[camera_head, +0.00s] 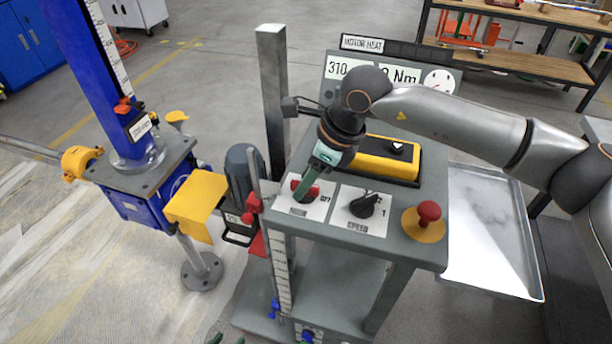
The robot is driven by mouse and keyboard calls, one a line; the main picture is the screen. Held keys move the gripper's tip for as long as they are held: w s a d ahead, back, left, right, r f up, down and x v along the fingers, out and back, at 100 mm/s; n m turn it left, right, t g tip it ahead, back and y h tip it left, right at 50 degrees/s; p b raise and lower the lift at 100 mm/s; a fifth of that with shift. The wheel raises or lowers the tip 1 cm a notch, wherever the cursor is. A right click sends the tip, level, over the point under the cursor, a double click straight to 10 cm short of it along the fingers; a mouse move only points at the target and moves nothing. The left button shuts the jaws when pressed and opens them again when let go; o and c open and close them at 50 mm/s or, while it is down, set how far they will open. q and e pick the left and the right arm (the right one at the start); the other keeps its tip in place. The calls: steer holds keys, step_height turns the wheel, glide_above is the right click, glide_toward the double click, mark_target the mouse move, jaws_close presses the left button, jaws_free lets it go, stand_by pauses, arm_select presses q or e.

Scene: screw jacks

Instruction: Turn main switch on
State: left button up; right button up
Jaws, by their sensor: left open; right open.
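The main switch (296,185) appears to be the red rotary knob on a white plate at the left of the grey control panel. "OFF" is printed at its right; its lower label is too small to read. My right gripper (306,192) comes down over this knob from above, its green finger crossing in front and partly hiding it. It is open; whether it touches the knob I cannot tell. My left gripper (228,340) shows only as two green fingertips at the bottom edge, apart and empty, well below the panel.
A black SPEED knob (363,205) and a red mushroom button (428,212) on a yellow base sit right of the switch. A yellow box (385,165) and a motor heat display (345,68) stand behind. A blue screw jack (145,190) stands left, an empty metal tray (485,220) right.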

steer(key=shift+f, duration=0.15)
jaws_close()
stand_by(0.5)
